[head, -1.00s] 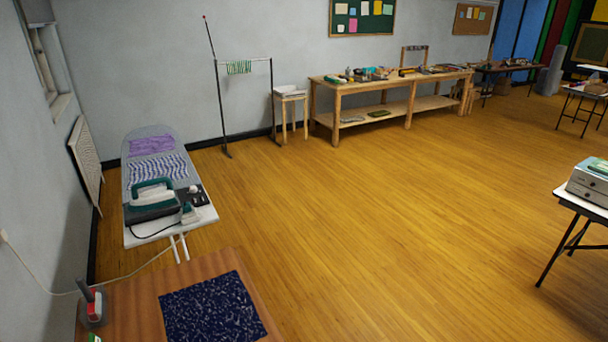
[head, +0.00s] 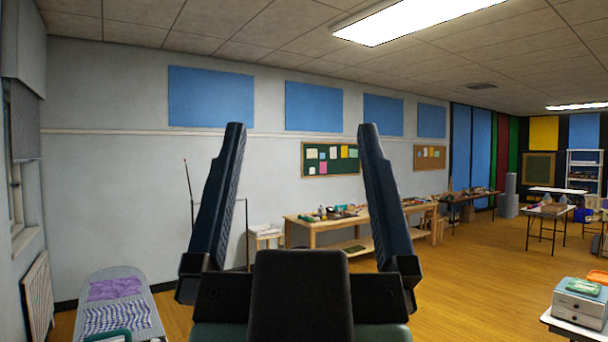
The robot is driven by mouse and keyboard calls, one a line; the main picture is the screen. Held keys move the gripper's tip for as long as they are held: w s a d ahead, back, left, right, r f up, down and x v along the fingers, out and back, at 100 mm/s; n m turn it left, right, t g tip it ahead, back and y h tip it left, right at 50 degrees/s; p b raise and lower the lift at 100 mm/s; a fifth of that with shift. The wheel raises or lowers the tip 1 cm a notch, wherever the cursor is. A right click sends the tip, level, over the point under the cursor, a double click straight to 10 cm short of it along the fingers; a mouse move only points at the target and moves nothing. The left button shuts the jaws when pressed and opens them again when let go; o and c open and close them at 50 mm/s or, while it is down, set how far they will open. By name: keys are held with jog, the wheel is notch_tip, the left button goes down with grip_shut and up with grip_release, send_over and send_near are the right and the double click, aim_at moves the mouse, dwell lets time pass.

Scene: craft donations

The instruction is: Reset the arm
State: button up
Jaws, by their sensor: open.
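My gripper (head: 301,128) stands upright in the middle of the head view, close to the camera. Its two dark fingers are spread wide apart. Nothing is between them but the far wall and part of the workbench behind. The gripper hides part of the floor, the clothes rail and the bench.
An ironing board (head: 140,285) with purple and striped cloth is at lower left. A wooden workbench (head: 330,224) with craft items runs along the far wall. A drawer box (head: 580,300) sits on a table at lower right. The floor (head: 480,285) between is clear.

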jog(key=shift+s+d+r, duration=0.1)
jog(key=shift+s+r, duration=0.25)
jog(key=shift+s, duration=0.05)
notch_tip(320, 180, down, 5)
jog(key=b, duration=0.5)
jog(key=shift+w, duration=0.1)
dwell(0.4)
